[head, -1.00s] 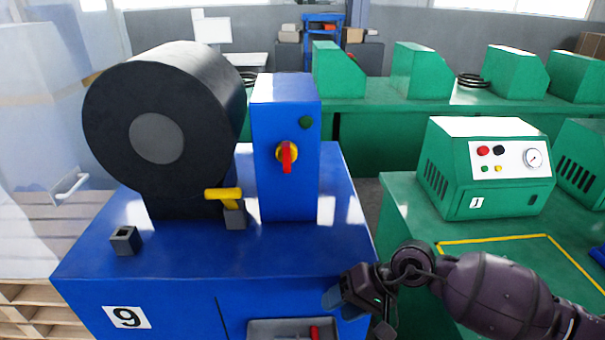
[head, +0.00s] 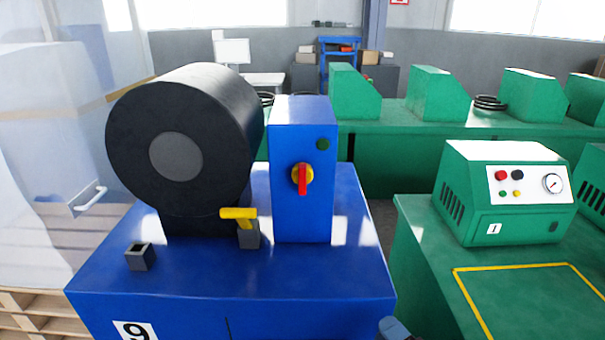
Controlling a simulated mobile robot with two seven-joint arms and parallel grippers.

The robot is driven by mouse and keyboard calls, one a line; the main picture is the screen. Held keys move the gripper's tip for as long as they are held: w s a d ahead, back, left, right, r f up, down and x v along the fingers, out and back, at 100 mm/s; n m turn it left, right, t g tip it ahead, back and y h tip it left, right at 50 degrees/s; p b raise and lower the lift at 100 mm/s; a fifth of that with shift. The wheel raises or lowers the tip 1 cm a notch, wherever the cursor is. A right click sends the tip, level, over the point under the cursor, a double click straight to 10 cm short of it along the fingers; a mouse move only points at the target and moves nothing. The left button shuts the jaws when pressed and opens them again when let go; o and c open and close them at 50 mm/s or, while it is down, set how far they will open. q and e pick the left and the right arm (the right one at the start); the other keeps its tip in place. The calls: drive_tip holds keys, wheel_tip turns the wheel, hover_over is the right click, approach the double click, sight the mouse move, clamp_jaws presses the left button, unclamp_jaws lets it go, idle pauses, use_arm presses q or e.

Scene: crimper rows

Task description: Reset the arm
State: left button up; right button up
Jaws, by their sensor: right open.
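Only a small tip of my right gripper (head: 393,329) shows, at the bottom edge of the head view. It is open, with nothing seen in it, by the front right corner of the blue machine (head: 300,270). The rest of my right arm is below the picture. My left gripper is not in view. The blue machine carries a big black drum (head: 230,120), a blue box with a red and yellow rotary switch (head: 302,178), and a yellow lever (head: 238,213). The switch handle stands upright.
A green bench (head: 425,270) with a yellow-outlined area stands at the right, bearing a green gauge unit (head: 512,195) numbered 1. A small grey socket block (head: 140,256) sits on the blue machine's left. More green units (head: 440,95) stand behind. A gap separates machine and bench.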

drive_tip(key=s+d+f+m+g+h, duration=0.2)
drive_tip(key=s+d+f+m+h, duration=0.2)
drive_tip(key=m, duration=0.8)
drive_tip(key=s+d+f+m+g+h, duration=0.3)
drive_tip(key=s+d+f+m+h, duration=0.2)
drive_tip(key=s+d+f+m, duration=0.2)
wheel_tip(320, 180, down, 4)
drive_tip(key=s+m, duration=0.2)
drive_tip(key=m, duration=0.2)
drive_tip(key=shift+d+m, duration=0.35)
drive_tip(key=shift+m, duration=0.05)
